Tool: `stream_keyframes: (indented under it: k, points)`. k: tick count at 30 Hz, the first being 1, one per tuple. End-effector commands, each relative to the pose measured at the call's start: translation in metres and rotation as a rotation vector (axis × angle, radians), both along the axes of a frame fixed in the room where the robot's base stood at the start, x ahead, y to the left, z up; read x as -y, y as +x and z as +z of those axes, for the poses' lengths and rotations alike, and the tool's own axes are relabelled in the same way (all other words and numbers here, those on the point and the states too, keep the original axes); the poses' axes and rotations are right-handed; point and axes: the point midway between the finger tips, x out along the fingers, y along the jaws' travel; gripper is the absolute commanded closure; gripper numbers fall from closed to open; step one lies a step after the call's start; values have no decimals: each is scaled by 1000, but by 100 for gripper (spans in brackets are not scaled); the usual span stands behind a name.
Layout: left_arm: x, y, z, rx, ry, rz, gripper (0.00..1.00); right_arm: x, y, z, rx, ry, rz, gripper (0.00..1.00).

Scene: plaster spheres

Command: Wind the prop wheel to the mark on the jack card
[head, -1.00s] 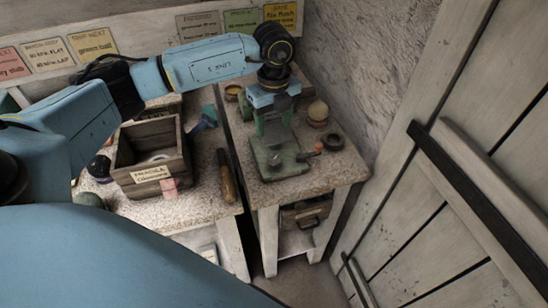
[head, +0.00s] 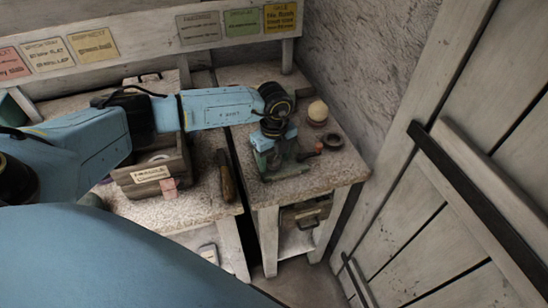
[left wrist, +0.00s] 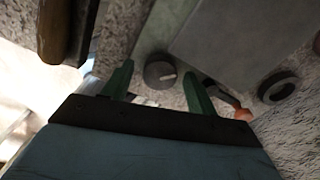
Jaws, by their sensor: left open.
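A dark round knob (left wrist: 160,72) with a pale pointer mark, apparently the prop wheel, sits on a green metal jack (head: 290,171) at the front of the right bench. My left gripper (left wrist: 157,70) is open, with its two green fingers pointing at the knob, one to each side in the left wrist view. I cannot tell whether they touch it. In the head view my wrist hides the knob and most of the jack. Cards hang on the back board, among them a grey one (head: 199,28), a green one (head: 242,22) and a yellow one (head: 281,17); which is the jack card is unclear.
An orange-tipped crank (head: 318,148) and a dark ring (head: 333,141) lie right of the jack. A pale ball (head: 318,110) stands behind. A wooden-handled tool (head: 226,177) and a labelled wooden box (head: 140,187) are on the left bench.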

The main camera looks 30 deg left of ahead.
Motion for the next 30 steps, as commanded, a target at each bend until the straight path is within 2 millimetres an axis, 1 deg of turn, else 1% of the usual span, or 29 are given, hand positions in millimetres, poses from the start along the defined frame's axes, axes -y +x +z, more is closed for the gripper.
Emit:
stream_keyframes:
  k: [8,18,25,30]
  points:
    - [0,0,-2,0,0,0,42,0,0,0,0,0,0,42]
    - [0,0,-1,0,0,0,87,0,0,0,0,0,0,42]
    - [0,0,-1,0,0,-16,87,0,0,0,0,0,0,42]
    - [0,0,-1,0,0,-77,87,0,0,-1,0,0,0,42]
